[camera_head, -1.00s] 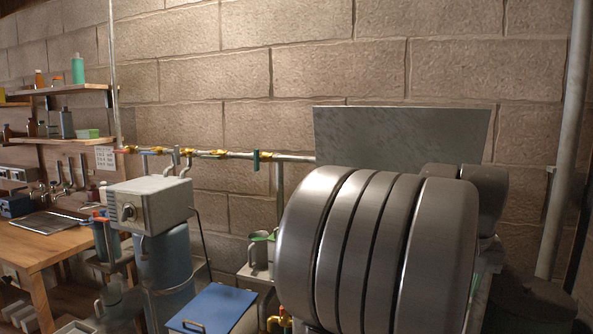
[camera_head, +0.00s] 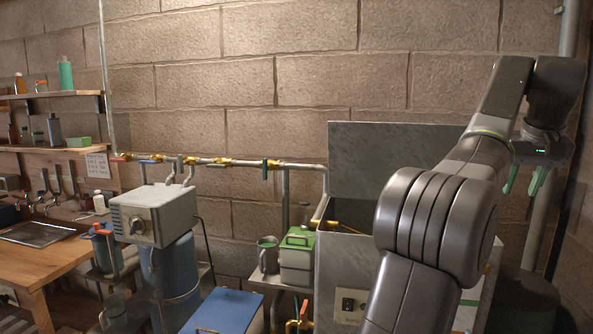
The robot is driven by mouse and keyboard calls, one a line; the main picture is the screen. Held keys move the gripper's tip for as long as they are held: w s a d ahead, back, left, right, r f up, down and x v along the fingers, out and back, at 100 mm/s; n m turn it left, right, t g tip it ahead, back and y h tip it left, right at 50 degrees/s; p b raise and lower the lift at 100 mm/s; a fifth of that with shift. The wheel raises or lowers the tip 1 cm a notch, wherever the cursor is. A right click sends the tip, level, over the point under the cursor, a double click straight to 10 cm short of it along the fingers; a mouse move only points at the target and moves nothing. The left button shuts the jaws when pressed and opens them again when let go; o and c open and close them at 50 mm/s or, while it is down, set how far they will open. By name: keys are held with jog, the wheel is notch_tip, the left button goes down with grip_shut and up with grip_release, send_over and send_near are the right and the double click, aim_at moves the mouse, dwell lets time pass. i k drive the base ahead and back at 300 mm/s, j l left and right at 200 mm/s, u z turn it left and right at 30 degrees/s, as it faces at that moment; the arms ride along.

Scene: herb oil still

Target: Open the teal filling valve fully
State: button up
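The teal valve handle (camera_head: 265,169) sits on a brass body on the horizontal wall pipe (camera_head: 297,166), left of the grey metal panel. The handle looks upright, across the line of the pipe. My gripper (camera_head: 525,179) is raised at the right, pointing down, far from the valve. Its two green fingers are apart with nothing between them. My arm rises in front of the right side of the view and does not cover the teal valve.
Other brass valves (camera_head: 221,162) line the pipe to the left. Below the teal valve are a green-lidded box (camera_head: 297,260), a grey mug (camera_head: 268,256) and a blue-lidded box (camera_head: 222,312). A metal tank (camera_head: 345,253) stands right of them. A grey boxed unit (camera_head: 153,214) stands at left.

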aim_at(265, 167)
jog(key=i+j, duration=0.1)
jog(key=j, duration=0.3)
jog(key=i+j, duration=0.1)
jog(key=j, duration=0.25)
jog(key=i+j+u, duration=0.1)
jog(key=j, duration=0.3)
jog(key=i+j, duration=0.1)
jog(key=j, duration=0.25)
jog(key=i+j, duration=0.1)
jog(key=j, duration=0.25)
jog(key=i+j, duration=0.1)
jog(key=j, duration=0.3)
jog(key=i+j, duration=0.2)
jog(key=i, duration=0.4)
jog(key=i+j+u, duration=0.15)
jog(key=i, duration=0.4)
